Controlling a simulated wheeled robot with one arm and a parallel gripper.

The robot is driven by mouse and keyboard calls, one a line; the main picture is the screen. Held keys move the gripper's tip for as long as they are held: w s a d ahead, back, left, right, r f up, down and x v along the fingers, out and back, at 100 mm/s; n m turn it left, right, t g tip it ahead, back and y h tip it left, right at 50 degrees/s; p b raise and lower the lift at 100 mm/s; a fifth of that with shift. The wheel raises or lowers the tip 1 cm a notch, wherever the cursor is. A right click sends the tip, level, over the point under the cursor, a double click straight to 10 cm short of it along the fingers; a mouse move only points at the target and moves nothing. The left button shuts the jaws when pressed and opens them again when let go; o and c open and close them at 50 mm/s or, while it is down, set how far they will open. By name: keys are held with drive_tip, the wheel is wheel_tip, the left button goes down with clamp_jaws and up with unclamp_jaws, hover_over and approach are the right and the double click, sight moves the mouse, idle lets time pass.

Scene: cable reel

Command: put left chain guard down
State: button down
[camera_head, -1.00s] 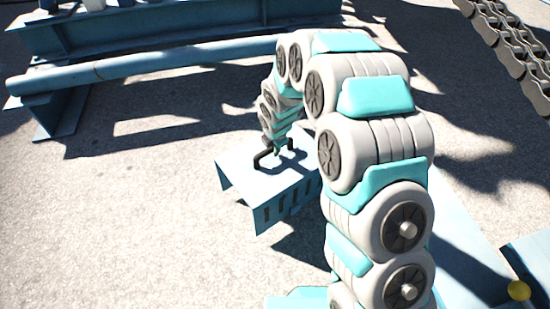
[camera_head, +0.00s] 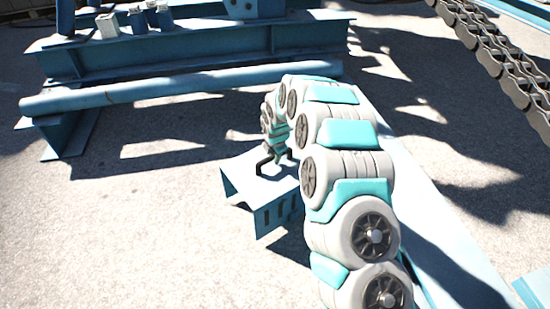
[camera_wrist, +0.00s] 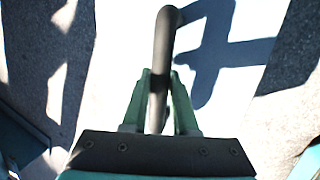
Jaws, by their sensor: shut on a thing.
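The left chain guard (camera_head: 245,183) is a pale blue, bent-sheet cover with slots in its front side and a dark bar handle (camera_head: 263,160) on top. It is in the middle of the head view. My gripper (camera_head: 278,153) is shut on the handle, above the guard's top. In the wrist view the gripper's green fingers (camera_wrist: 160,95) close around the dark handle (camera_wrist: 164,45), with the guard's bright top (camera_wrist: 125,50) behind. My arm hides the guard's right part. I cannot tell whether its lower edges touch the ground.
A blue steel frame with a long round pipe (camera_head: 180,90) stands behind the guard. A heavy chain (camera_head: 500,60) runs across the upper right. A long blue beam (camera_head: 440,240) lies right of my arm. Sunlit concrete (camera_head: 120,230) at left and front is clear.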

sight(274, 166)
drive_tip(key=shift+f, duration=1.45)
drive_tip(key=c, duration=0.7)
unclamp_jaws()
drive_tip(key=v, duration=1.2)
drive_tip(key=shift+s, duration=0.1)
drive_tip(key=s+d+r+m+g, duration=0.1)
drive_tip(key=s+d+r+m, duration=0.5)
drive_tip(key=s, duration=0.4)
drive_tip(key=s+d+r+m+g, duration=0.1)
drive_tip(key=s+d+r+m, duration=0.5)
drive_tip(key=s, duration=0.4)
drive_tip(key=s+d+r+m+g, duration=0.1)
drive_tip(key=s+m, duration=0.3)
drive_tip(key=s, duration=0.5)
drive_tip(key=s+d+r+m+g, duration=0.1)
drive_tip(key=s+d+m, duration=0.3)
drive_tip(key=s, duration=0.5)
drive_tip(key=s+d+r+m+g, duration=0.1)
drive_tip(key=s+m, duration=0.4)
drive_tip(key=s, duration=0.5)
drive_tip(key=shift+s+d+r+m+h, duration=0.1)
drive_tip(key=shift+d+r+m+h, duration=0.1)
drive_tip(key=shift+d, duration=0.2)
drive_tip(key=shift+d+r+m+h, duration=0.1)
drive_tip(key=shift+d+h, duration=0.1)
drive_tip(key=shift+d, duration=0.2)
